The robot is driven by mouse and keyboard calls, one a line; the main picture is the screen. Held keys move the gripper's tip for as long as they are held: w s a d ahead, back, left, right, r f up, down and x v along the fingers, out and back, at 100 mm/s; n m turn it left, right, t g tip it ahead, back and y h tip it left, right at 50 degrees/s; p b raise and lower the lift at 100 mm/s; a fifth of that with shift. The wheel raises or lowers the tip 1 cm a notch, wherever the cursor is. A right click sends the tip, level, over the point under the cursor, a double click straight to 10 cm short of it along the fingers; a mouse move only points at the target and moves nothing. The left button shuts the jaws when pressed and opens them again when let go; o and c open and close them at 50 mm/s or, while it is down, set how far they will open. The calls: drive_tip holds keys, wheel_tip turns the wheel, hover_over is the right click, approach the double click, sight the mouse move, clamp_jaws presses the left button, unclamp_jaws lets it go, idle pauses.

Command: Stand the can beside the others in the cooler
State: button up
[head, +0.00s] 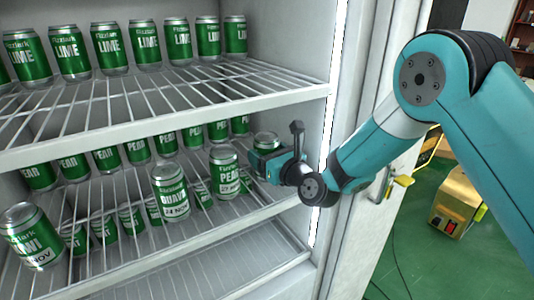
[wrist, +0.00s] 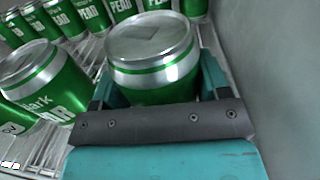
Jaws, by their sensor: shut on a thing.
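My gripper (head: 270,165) is inside the cooler, shut on a green can with a silver top (head: 266,141). In the wrist view the held can (wrist: 152,65) stands about upright between the fingers of my gripper (wrist: 158,85). I cannot tell whether its base touches the shelf. A green can (head: 224,172) stands just left of it on the middle shelf; it also shows at the left of the wrist view (wrist: 45,85). A row of PEAR cans (head: 137,150) stands behind.
The upper wire shelf (head: 170,105) holds a row of LIME cans (head: 110,46) and lies just above my gripper. The cooler's wall (wrist: 265,70) is close on the right. More cans show through the middle shelf. The open door (head: 375,150) stands beside my arm.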

drive_tip(key=o, duration=0.8)
drive_tip(key=shift+f, duration=0.15)
drive_tip(key=o, duration=0.4)
